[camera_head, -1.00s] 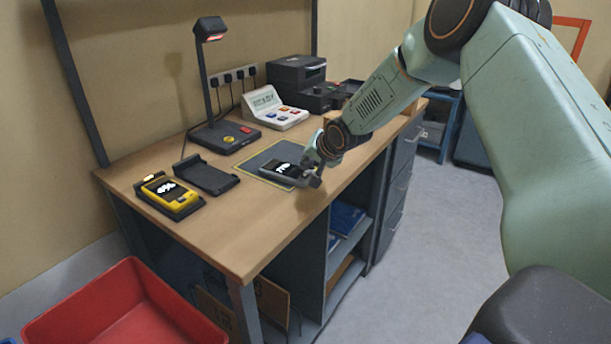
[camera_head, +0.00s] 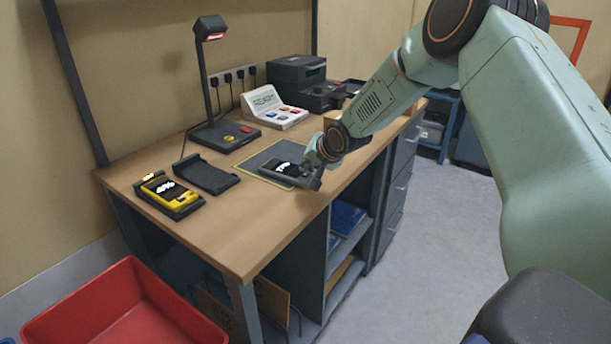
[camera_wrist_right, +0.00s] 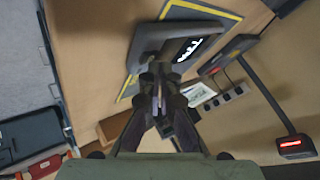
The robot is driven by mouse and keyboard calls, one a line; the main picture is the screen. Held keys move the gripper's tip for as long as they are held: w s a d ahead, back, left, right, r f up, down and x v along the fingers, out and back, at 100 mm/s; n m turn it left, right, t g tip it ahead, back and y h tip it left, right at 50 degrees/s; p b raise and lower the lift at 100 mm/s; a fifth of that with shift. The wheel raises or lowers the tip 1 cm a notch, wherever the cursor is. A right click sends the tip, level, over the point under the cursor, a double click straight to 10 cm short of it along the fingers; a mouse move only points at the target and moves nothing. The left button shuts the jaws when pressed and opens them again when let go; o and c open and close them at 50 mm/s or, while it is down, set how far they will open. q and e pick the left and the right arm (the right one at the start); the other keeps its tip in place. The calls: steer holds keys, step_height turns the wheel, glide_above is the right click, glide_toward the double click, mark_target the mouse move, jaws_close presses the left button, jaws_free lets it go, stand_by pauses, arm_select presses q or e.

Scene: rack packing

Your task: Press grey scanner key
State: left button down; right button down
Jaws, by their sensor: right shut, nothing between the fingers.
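The grey scanner (camera_head: 272,170) lies on the dark mat with a yellow border (camera_head: 253,161) near the desk's front edge. White marks show on its dark screen. My right gripper (camera_head: 308,172) is shut and empty at the scanner's right end, partly covering it. In the right wrist view the gripper's closed fingertips (camera_wrist_right: 158,84) overlap the near side of the scanner (camera_wrist_right: 148,42). The key is hidden behind the fingers, and I cannot tell whether they touch it. My left gripper is not in view.
A yellow scanner (camera_head: 160,187) sits in a cradle at the left, beside an empty black cradle (camera_head: 207,176). Behind stand a lamp-like post (camera_head: 206,80), a white terminal (camera_head: 272,108) and a black printer (camera_head: 297,75). A red bin (camera_head: 100,290) stands at the lower left.

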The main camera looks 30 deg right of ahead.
mark_target(308, 176)
stand_by(0.3)
steer(key=shift+f+b, duration=0.35)
steer(key=shift+b, duration=0.1)
stand_by(0.3)
steer(key=shift+r, duration=0.1)
steer(key=shift+r+p, duration=0.45)
steer(key=shift+r, duration=0.3)
step_height(308, 176, up, 5)
steer(key=p, duration=0.4)
stand_by(0.4)
stand_by(1.1)
